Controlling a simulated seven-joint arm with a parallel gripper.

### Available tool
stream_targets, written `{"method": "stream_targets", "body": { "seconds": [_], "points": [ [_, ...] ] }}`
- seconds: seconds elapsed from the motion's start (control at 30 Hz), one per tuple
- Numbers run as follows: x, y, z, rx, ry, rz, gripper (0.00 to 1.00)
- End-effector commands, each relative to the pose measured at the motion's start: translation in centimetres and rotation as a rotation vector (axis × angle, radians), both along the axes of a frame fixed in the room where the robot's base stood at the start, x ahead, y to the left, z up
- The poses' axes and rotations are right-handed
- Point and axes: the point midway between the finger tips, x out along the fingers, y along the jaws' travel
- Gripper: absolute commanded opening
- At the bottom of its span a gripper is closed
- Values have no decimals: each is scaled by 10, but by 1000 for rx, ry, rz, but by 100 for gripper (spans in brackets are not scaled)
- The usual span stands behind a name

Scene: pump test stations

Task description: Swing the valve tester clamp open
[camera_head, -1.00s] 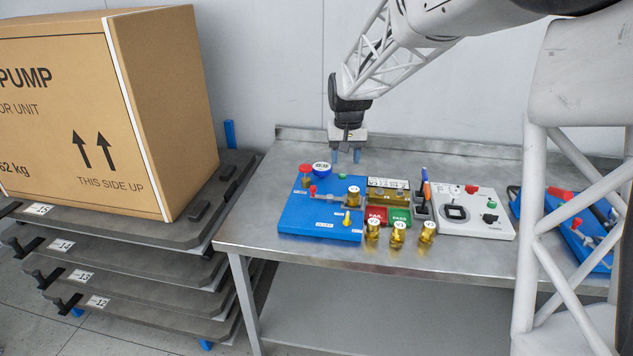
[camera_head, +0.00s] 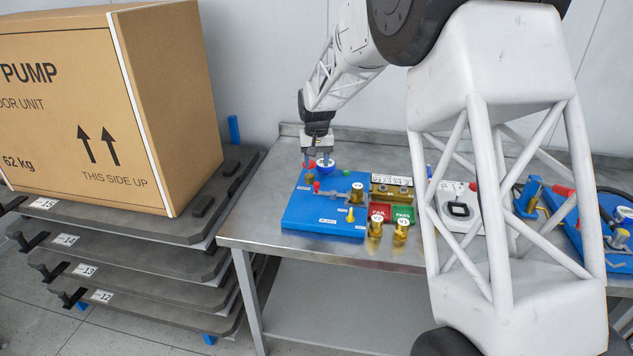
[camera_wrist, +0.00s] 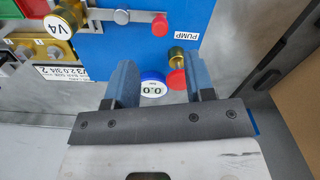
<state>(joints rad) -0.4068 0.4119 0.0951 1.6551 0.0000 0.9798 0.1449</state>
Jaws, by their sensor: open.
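The valve tester is a blue board (camera_head: 310,212) on the bench. Its clamp is a grey bar (camera_head: 332,193) with a red knob (camera_head: 317,187) at its left end. The bar reaches toward the brass valve V4 (camera_head: 357,190) on the board. In the wrist view the bar (camera_wrist: 125,16) runs from beside V4 (camera_wrist: 68,22) to the red knob (camera_wrist: 160,26). My gripper (camera_head: 317,158) is open and empty above the board's back left corner, apart from the knob. In the wrist view its fingers (camera_wrist: 157,78) straddle the view of the round gauge (camera_wrist: 152,88).
A brass fitting with a red cap (camera_wrist: 176,78) stands by the right finger, near the PUMP label. Red FAIL (camera_head: 380,211) and green PASS (camera_head: 403,214) trays lie right of the board, with brass valves (camera_head: 375,228) in front. My arm hides part of the bench's right side.

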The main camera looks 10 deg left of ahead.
Motion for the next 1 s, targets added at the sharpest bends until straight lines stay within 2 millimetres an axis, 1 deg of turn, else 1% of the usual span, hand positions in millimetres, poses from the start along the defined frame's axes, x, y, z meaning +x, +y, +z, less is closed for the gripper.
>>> {"method": "stream_targets", "body": {
  "seconds": [0.17, 0.37, 0.8, 1.0],
  "points": [
    [0, 0, -1, 0, 0, 0, 49],
    [0, 0, -11, 0, 0, 0, 49],
    [0, 0, -61, 0, 1, 0, 49],
    [0, 0, -75, 0, 0, 0, 49]
  ]
}}
